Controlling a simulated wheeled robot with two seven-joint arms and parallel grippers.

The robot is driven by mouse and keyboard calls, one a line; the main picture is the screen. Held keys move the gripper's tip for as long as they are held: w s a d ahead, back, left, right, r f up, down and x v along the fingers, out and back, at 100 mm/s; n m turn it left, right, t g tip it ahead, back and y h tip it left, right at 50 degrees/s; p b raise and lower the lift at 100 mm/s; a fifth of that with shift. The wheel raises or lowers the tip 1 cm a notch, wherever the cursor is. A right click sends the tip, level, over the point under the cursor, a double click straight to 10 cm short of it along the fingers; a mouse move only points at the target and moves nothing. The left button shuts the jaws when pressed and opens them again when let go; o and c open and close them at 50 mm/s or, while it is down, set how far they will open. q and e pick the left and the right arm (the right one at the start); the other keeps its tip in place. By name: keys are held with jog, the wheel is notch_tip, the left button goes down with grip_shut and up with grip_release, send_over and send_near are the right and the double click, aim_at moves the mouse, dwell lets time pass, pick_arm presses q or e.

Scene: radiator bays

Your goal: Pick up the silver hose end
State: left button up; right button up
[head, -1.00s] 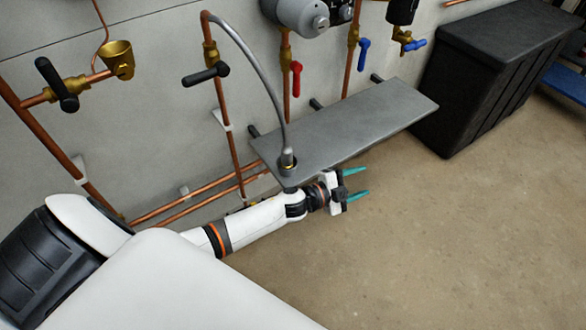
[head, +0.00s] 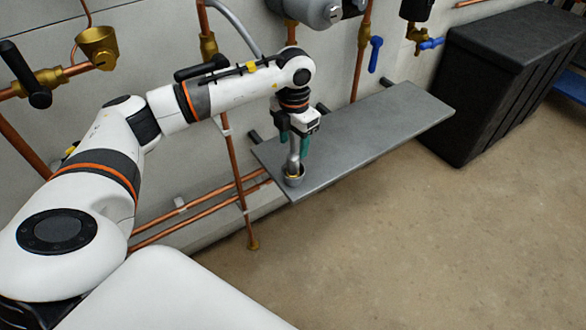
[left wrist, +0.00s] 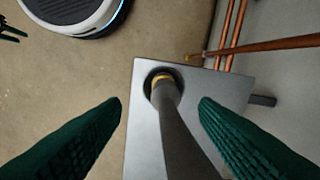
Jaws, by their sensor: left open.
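The silver hose (head: 235,26) arches down from the wall pipe and passes behind my left arm. Its hose end (head: 294,168), with a brass fitting, stands upright in a small round cup (head: 295,181) near the left end of the grey shelf (head: 370,137). My left gripper (head: 298,148) points down over it, open, with the hose between its fingers. In the left wrist view the hose (left wrist: 178,130) runs between the two spread green fingers (left wrist: 161,100), apart from both. The brass fitting (left wrist: 161,79) sits in the dark cup. Dark green fingers, apparently my right gripper's (left wrist: 12,32), show at the left edge.
Copper pipes (head: 205,207) run along the wall left of the shelf. A blue-handled valve (head: 375,54) and a grey cylinder (head: 310,10) are on the wall above it. A black bin (head: 500,80) stands at the right. The floor in front is clear.

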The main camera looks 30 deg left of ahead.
aim_at(293, 151)
pick_arm(q)
jog(key=f, duration=0.6)
jog(key=shift+w+a+f+b, duration=0.2)
jog(key=shift+a+f+b, duration=0.05)
jog(key=shift+f+b, duration=0.1)
jog(key=shift+f, duration=0.3)
jog(key=c, duration=1.1)
pick_arm(e)
jog(key=shift+w+r, duration=0.3)
jog(key=shift+r, duration=0.3)
jog(key=shift+w+r, duration=0.3)
jog(key=shift+r, duration=0.3)
